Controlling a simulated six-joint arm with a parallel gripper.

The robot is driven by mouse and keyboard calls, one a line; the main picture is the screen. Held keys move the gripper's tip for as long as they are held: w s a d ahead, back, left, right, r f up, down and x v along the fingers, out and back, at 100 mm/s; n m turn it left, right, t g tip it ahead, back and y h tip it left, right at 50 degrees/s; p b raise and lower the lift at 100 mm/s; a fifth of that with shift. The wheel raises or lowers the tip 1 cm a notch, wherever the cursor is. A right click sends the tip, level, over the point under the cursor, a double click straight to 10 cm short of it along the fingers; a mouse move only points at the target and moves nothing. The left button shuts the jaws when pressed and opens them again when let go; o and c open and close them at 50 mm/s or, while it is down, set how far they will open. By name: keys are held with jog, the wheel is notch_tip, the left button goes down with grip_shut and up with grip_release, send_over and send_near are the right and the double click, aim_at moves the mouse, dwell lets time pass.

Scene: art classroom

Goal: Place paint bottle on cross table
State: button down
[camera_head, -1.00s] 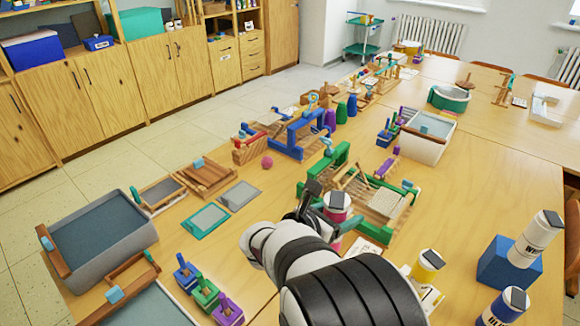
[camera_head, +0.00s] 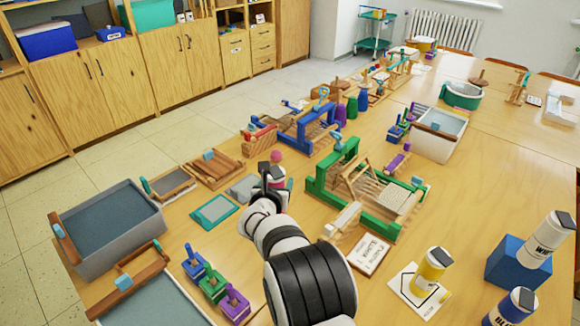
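A paint bottle (camera_head: 277,172) with a dark cap and pink on it is at my gripper (camera_head: 268,183). It is mostly hidden behind the wrist, and the fingers show poorly, but it has moved along with my gripper. It is over the wooden table (camera_head: 400,265), near the grey slates. Other paint bottles stand at the right: a yellow one (camera_head: 430,270) on a white card, a white-labelled one (camera_head: 545,240) tilted on a blue block, and one with blue (camera_head: 510,307) at the bottom edge. Which surface is the cross table I cannot tell.
A green wooden loom (camera_head: 345,185) and a blue loom (camera_head: 305,130) stand near the gripper. Grey trays (camera_head: 110,225) and small blocks crowd the left. A lettered white card (camera_head: 367,254) lies right of my arm. Bare tabletop shows at the right.

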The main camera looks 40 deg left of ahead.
notch_tip(320, 180, down, 10)
dwell(0.3)
jog(key=shift+f, duration=0.15)
jog(key=shift+c, duration=0.3)
grip_release()
